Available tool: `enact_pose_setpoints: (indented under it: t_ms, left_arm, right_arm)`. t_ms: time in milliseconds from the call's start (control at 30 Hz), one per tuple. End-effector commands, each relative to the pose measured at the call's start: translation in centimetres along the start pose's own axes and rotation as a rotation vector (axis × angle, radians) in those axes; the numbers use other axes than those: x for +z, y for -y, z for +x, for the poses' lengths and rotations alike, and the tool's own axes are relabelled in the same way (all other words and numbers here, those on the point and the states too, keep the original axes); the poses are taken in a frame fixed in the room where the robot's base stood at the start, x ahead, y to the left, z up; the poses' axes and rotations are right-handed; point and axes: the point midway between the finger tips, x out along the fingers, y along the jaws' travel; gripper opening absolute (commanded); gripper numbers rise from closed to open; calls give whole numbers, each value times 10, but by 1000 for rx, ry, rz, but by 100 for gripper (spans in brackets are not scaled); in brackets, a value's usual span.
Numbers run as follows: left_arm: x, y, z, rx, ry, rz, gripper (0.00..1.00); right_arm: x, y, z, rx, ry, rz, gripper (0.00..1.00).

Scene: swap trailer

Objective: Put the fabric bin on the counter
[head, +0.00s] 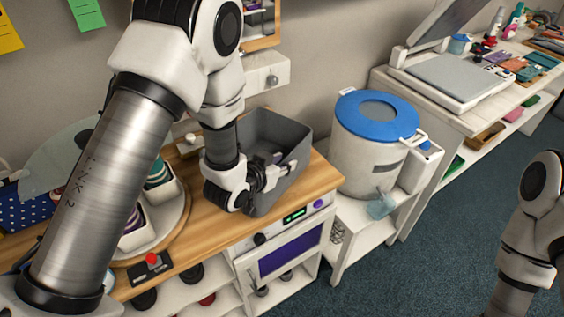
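The grey fabric bin (292,128) stands upright, open side up, at the right end of the wooden counter (222,232). My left gripper (280,170) is at the near left side of the bin, overlapping its wall and rim in the head view. Its fingers show against the bin, but whether they are closed on the wall is unclear. The gripper and arm hide the bin's left side. Part of my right arm shows at the right edge; its gripper is out of view.
A white bucket with a blue lid (378,115) stands close to the bin's right. A screen-printing press (462,78) sits on the right-hand table.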

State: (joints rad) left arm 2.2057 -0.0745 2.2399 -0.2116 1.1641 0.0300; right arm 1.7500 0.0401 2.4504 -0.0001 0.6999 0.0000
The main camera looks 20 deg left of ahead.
Motion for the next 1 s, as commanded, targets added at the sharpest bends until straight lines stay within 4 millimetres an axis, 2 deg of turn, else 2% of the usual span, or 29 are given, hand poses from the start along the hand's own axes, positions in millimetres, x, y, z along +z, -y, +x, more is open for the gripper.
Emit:
enact_pose_setpoints:
  t_ms: [167, 267, 367, 467, 533, 600, 800, 1000]
  left_arm:
    - [0, 0, -1, 0, -1, 0, 31]
    - [1, 1, -10, -1, -1, -1, 31]
    - [2, 0, -29, -1, -1, -3, 31]
    - [2, 1, -57, -2, -1, -5, 31]
    - [-10, 0, -80, 1, 5, -7, 31]
    - [-11, 0, -97, 0, 6, -7, 31]
    - [-10, 0, -112, 3, 5, -3, 31]
    - [-4, 0, -120, 1, 0, -1, 31]
  right_arm:
    - [0, 0, 1, 0, 0, 0, 40]
    - [0, 0, 4, 0, -1, 0, 40]
    - [0, 0, 9, 0, -1, 0, 40]
    - [0, 0, 16, 0, 0, 0, 40]
    - [1, 0, -14, 0, 1, 0, 40]
    - [0, 0, -34, 0, -1, 0, 40]
    - [0, 1, -78, 0, -1, 0, 40]
    - [0, 1, -98, 0, -1, 0, 40]
